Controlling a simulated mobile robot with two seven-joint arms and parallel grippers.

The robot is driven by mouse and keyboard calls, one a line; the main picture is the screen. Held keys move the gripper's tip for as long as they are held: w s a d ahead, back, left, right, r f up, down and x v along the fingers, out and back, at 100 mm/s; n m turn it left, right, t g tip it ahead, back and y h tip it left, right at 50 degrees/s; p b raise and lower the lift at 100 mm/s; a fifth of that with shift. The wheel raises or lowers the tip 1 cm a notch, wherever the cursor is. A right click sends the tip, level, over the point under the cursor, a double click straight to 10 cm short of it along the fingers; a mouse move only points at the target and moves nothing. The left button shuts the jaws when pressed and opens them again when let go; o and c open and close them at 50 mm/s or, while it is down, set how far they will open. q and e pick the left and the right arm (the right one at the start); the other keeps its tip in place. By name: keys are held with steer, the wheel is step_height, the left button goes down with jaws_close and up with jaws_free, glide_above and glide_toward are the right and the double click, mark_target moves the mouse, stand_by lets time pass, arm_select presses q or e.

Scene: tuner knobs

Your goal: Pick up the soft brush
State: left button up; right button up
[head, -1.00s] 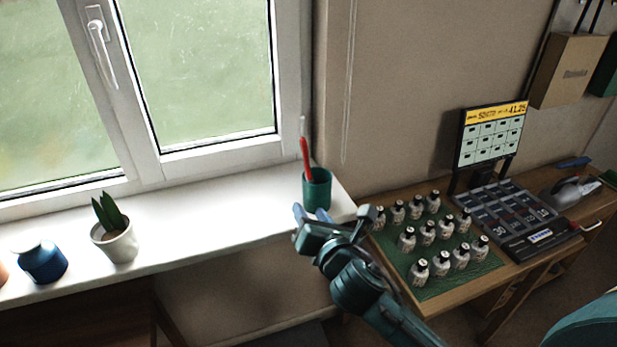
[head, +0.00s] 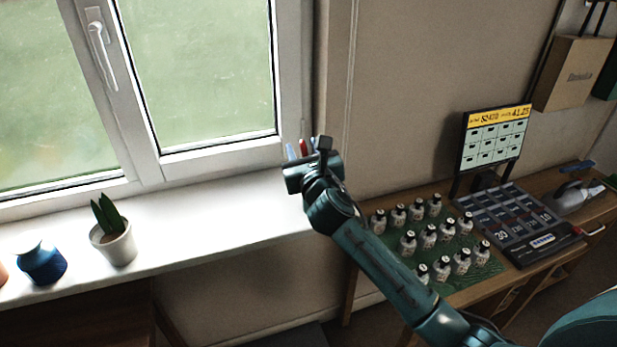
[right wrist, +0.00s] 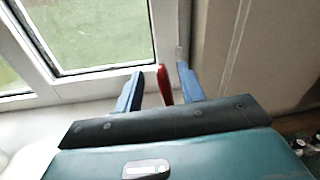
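A red upright handle (head: 303,146) shows at the right end of the window sill; I cannot tell if it is the soft brush. My right gripper (head: 301,153) is in front of it, with its blue fingers apart. In the right wrist view the red handle (right wrist: 164,85) stands between the two open fingers, with gaps on both sides. A pale thin tip (right wrist: 179,54) shows beside the right finger. The green cup that held these is hidden behind my gripper. My left gripper is not in view.
The white sill (head: 215,215) is clear left of my gripper, up to a potted plant (head: 113,230) and a blue pot (head: 41,262). The window frame (head: 220,153) is close behind. A desk at right holds several small bottles (head: 430,237) and a device (head: 515,225).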

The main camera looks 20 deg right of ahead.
steer(key=w, duration=0.4)
steer(key=shift+w+d+f, duration=0.1)
steer(key=shift+w+d, duration=0.1)
steer(key=shift+d, duration=0.05)
jaws_close()
